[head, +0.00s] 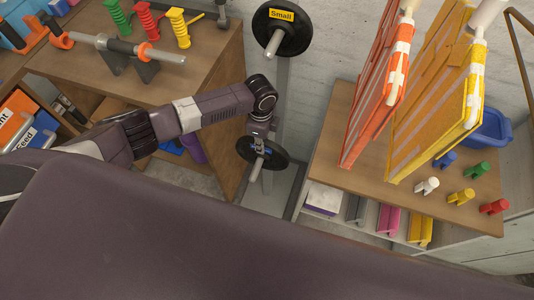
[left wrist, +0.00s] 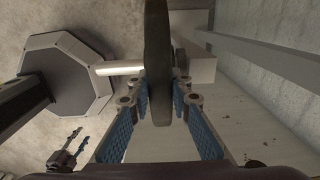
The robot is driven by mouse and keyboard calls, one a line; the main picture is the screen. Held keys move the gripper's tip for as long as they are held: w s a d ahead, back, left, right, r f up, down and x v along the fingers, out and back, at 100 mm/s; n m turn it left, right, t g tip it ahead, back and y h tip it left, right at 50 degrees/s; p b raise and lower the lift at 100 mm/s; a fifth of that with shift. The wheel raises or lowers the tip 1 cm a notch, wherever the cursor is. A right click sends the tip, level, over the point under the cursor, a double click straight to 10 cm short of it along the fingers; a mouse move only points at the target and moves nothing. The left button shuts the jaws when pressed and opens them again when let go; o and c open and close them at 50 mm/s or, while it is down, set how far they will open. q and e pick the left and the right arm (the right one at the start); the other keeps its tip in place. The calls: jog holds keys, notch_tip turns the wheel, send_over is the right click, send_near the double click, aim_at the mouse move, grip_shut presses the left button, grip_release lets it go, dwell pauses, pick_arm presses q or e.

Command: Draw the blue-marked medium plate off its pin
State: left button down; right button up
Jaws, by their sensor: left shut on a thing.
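A black disc-shaped weight plate (head: 279,157) is on the lower pin (head: 256,171) of an upright rack in the head view. My left gripper (head: 262,149) reaches down to it and is shut on its upper part. Blue shows there, but I cannot tell a plate mark from the finger pads. In the left wrist view the plate (left wrist: 158,60) stands edge-on between the blue-padded fingers of my left gripper (left wrist: 160,105). The pale pin (left wrist: 120,69) sticks out to its left. My right gripper (left wrist: 72,142) shows small at lower left there, its fingers apart.
A plate labelled "Small" (head: 283,27) hangs on the upper pin above. A wooden workbench (head: 215,60) stands close on the left, a shelf unit (head: 345,125) with orange and yellow frames on the right. Some room shows in front of the pin.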

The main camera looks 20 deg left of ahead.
pick_arm(q)
jog(key=shift+s+r+p, duration=0.15)
jog(key=shift+s+p, duration=0.85)
jog(key=shift+s+r+p, duration=0.15)
jog(key=shift+s+p, duration=0.8)
jog(key=shift+s, duration=0.15)
jog(key=shift+s+p, duration=1)
jog(key=shift+s, duration=0.05)
jog(key=shift+s+p, duration=0.95)
jog(key=shift+s, duration=0.3)
jog(key=shift+s, duration=0.2)
jog(key=shift+s+a+p, duration=0.1)
jog(key=shift+s+p, duration=1.65)
jog(key=shift+s, duration=0.7)
jog(key=shift+s, duration=0.25)
jog(key=shift+s+p, duration=0.6)
jog(key=shift+s, duration=0.1)
